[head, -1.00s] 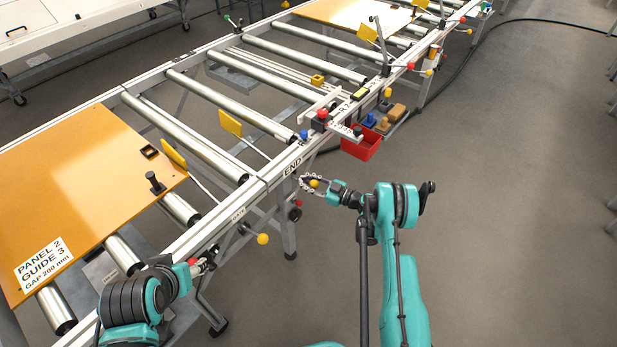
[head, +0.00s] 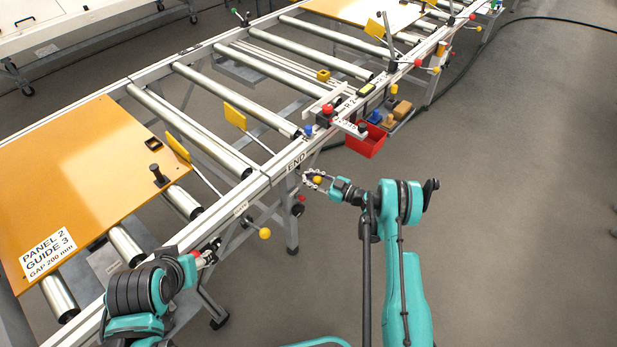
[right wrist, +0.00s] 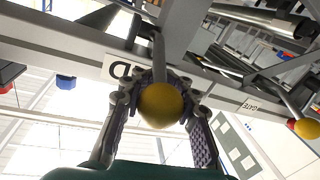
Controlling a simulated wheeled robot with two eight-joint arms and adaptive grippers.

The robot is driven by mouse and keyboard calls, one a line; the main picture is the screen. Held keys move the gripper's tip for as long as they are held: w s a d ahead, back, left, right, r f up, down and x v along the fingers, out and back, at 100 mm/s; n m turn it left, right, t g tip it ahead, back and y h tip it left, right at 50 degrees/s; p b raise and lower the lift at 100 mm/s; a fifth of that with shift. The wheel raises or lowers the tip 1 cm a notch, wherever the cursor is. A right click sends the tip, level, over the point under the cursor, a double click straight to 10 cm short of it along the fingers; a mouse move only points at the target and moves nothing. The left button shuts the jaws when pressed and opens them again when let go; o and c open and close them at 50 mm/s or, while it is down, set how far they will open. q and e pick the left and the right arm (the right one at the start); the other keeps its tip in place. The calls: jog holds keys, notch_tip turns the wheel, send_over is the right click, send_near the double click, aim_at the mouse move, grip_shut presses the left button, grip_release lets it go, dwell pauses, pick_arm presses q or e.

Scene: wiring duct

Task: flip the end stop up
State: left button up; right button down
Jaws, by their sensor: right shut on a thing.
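The end stop is a yellow paddle (head: 234,116) on a thin rod that runs to the front rail by the END label (head: 296,163). Its yellow ball knob (head: 317,180) stands out in front of the rail below that label. My right gripper (head: 314,179) is shut on this knob. In the right wrist view the knob (right wrist: 161,104) sits between both fingers, its lever running up behind it and partly covering the END label. My left gripper (head: 210,250) is near the front rail at lower left, small and partly hidden by its arm; its jaws are unclear.
A second yellow paddle (head: 178,148) stands near the orange panel (head: 90,165); another yellow knob (head: 265,233) hangs below the GATE label (head: 241,208). A red bin (head: 366,143) hangs on the rail right of my right gripper. The floor at right is clear.

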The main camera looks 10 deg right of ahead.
jog(key=c, duration=1.2)
grip_release()
jog(key=shift+s+r, duration=0.1)
jog(key=v, duration=1.2)
